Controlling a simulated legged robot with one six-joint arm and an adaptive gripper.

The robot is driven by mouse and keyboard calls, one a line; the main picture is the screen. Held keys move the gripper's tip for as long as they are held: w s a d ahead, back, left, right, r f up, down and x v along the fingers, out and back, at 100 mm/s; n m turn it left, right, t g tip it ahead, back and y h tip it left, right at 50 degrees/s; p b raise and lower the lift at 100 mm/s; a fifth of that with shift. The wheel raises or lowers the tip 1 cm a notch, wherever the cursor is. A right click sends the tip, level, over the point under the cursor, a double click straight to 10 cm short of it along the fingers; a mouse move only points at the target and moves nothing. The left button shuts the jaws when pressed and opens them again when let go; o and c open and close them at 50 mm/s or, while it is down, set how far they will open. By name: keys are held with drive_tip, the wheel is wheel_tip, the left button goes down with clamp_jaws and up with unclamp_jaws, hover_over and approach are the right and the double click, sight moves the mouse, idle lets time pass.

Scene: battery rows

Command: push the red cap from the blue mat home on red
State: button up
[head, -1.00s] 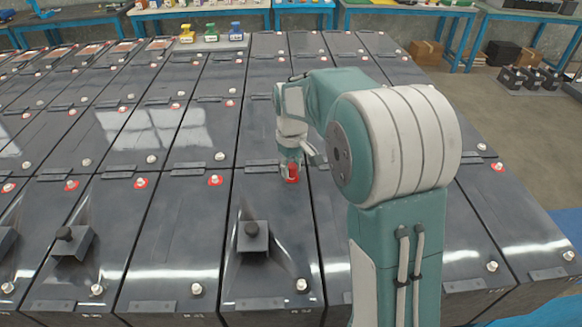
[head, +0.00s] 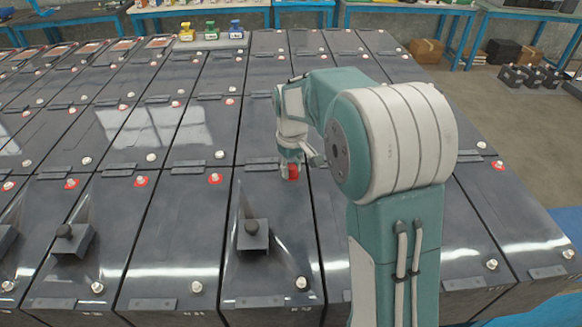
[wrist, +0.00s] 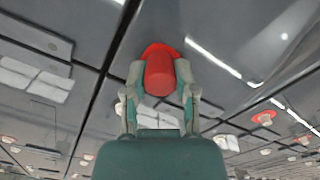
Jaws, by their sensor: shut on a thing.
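My gripper (wrist: 158,85) is shut on the red cap (wrist: 159,73), with one finger on each side of it. In the head view the red cap (head: 293,172) shows under the gripper, at the far end of a dark battery in the middle row. In the wrist view a red ring (wrist: 158,48) shows just beyond the cap, partly hidden by it. The cap is over or against this ring; I cannot tell whether it is fully down on the post, which is hidden.
Dark batteries stand in close rows, with pale posts, some red-ringed (head: 215,179). A black block with a knob (head: 252,236) stands on the nearer part of a battery. A blue patch (head: 566,226) lies on the floor at right.

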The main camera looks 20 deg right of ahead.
drive_tip(key=shift+f, duration=0.1)
drive_tip(key=o, duration=0.9)
drive_tip(key=o, duration=0.3)
drive_tip(key=shift+o, duration=0.2)
drive_tip(key=shift+r, duration=3.55)
